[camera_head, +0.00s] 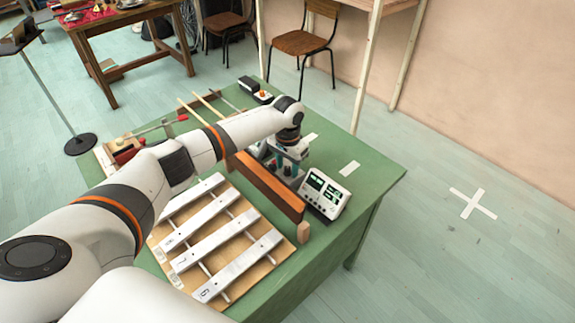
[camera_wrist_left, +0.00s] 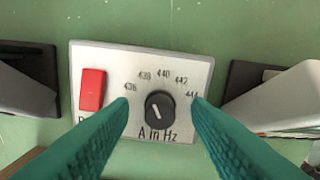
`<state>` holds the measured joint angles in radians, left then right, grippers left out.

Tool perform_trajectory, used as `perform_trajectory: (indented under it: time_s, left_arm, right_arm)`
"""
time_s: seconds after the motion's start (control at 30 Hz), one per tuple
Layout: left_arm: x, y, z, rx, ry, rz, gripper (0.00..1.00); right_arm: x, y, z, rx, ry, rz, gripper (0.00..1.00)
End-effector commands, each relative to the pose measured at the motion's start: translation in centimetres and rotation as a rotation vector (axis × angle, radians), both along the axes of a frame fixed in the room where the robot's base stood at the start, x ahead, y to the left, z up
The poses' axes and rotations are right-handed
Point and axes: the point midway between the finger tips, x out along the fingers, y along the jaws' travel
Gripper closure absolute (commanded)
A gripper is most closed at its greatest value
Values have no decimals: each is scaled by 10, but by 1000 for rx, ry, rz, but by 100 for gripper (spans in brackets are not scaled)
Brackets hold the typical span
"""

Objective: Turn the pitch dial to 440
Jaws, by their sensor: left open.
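The pitch dial (camera_wrist_left: 160,108) is a black knob on a silver plate (camera_wrist_left: 135,62) marked "A in Hz", with 440 printed at the top middle of its scale. The white line on the knob leans a little left of upright, apart from the 440 mark. My left gripper (camera_wrist_left: 161,104) is open, with one teal fingertip on each side of the knob; I cannot tell whether they touch it. In the head view my left gripper (camera_head: 286,168) points down over the green table (camera_head: 373,175); the dial is hidden there. My right gripper is not in view.
A red switch (camera_wrist_left: 92,90) sits left of the dial. A meter box with green displays (camera_head: 326,194), a brown wooden board (camera_head: 268,188) and metal bars on a wooden frame (camera_head: 213,235) stand close by. The table's right part is mostly clear.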

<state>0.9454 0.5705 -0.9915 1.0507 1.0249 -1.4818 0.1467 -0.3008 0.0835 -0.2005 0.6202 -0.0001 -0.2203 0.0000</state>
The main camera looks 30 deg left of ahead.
Motion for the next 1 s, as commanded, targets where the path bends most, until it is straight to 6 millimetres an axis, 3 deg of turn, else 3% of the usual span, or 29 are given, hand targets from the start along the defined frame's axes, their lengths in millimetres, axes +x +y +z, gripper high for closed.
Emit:
perform_trajectory:
  time_s: [0.27,0.53,1.0]
  left_arm:
    - [0,0,-2,0,0,0,56]
    - [0,0,-1,0,0,0,100]
    - [0,-1,1,-2,1,-137,100]
  right_arm:
    - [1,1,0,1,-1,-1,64]
    - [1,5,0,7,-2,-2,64]
    - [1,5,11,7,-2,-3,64]
